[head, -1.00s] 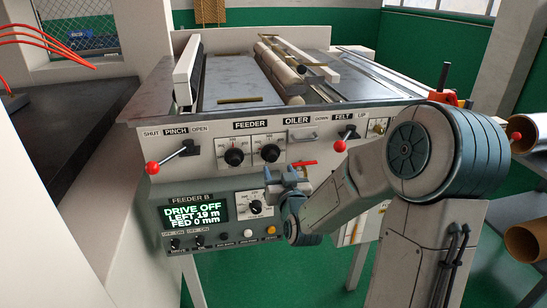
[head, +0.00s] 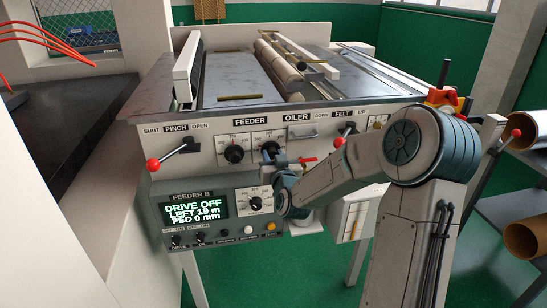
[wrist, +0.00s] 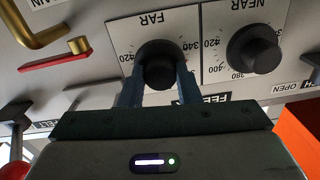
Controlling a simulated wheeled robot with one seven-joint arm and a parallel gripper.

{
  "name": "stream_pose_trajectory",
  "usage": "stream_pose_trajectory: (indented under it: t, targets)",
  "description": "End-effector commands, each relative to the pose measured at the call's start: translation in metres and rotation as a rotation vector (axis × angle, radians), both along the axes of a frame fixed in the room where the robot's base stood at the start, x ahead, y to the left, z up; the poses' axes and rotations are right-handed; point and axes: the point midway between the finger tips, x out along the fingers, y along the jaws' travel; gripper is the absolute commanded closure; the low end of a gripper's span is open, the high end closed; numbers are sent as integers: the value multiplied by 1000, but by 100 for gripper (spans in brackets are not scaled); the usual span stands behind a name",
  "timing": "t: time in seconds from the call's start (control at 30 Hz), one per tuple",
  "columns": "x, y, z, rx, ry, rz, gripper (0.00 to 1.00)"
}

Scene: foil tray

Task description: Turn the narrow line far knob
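The FAR knob (wrist: 160,62) is a round black knob on a white dial plate with number marks, upside down in the wrist view. My gripper (wrist: 160,82) is open, with one finger on each side of this knob. I cannot tell whether the fingers touch it.
The similar NEAR knob (wrist: 254,49) sits close beside it. The red-balled pinch lever (head: 172,156) and the display panel (head: 193,212) are left and below.

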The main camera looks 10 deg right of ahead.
Motion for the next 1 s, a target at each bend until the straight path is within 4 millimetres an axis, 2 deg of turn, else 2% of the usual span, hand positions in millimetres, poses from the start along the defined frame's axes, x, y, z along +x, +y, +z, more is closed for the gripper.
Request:
stream_pose_trajectory:
  t: [0.47, 1.0]
  targets:
    - [0, 0, -2, 77, 0, 0, 92]
    - [0, 0, -3, 534, -2, 0, 92]
